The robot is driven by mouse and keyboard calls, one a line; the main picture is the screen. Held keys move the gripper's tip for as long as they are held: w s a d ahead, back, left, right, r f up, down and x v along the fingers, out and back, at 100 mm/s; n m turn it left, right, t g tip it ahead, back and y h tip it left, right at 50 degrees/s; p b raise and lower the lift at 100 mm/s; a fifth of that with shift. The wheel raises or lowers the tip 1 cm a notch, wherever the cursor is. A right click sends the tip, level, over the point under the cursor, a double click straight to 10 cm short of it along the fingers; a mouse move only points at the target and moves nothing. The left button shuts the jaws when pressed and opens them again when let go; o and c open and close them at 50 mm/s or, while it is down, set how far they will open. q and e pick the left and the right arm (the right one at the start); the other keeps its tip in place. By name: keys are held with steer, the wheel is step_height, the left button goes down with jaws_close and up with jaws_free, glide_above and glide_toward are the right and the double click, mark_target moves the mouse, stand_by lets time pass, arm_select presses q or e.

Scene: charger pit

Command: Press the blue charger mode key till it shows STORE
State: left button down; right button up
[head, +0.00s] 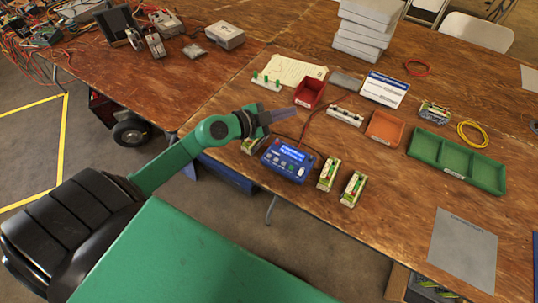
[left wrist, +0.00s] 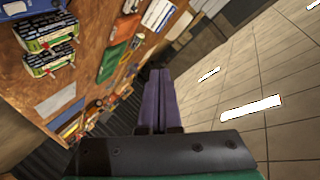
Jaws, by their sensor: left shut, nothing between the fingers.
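The blue charger (head: 288,160) sits near the front edge of the wooden table in the head view. It has a small lit display at the top and several keys below it. The display text is too small to read. My left gripper (head: 293,111) is shut and empty, above and beyond the charger, apart from it. Its purple fingers also show closed together in the left wrist view (left wrist: 159,92). A blue thing at the top left of the left wrist view (left wrist: 40,30) may be the charger, but I cannot tell. My right gripper is not in view.
Battery packs (head: 353,189) stand right of the charger. A red bin (head: 310,92), an orange bin (head: 385,128) and a green tray (head: 457,160) lie around it. A white card (head: 384,90) stands behind.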

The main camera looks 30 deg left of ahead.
arm_select(q)
steer(key=s+a+f+g+y, duration=0.2)
steer(key=a+f+g, duration=0.2)
steer(key=f, duration=0.5)
steer(key=shift+s+a+f+g+y, duration=0.3)
steer(key=shift+a+f, duration=0.1)
steer(key=shift+a, duration=0.35)
steer(key=b, duration=0.8)
glide_above(269, 156)
steer(key=a, duration=0.1)
steer(key=f, duration=0.8)
steer(key=shift+s, duration=0.35)
steer(key=shift+f+b, duration=0.3)
steer(key=shift+f, duration=0.1)
steer(key=shift+f, duration=0.1)
steer(key=shift+f, duration=0.3)
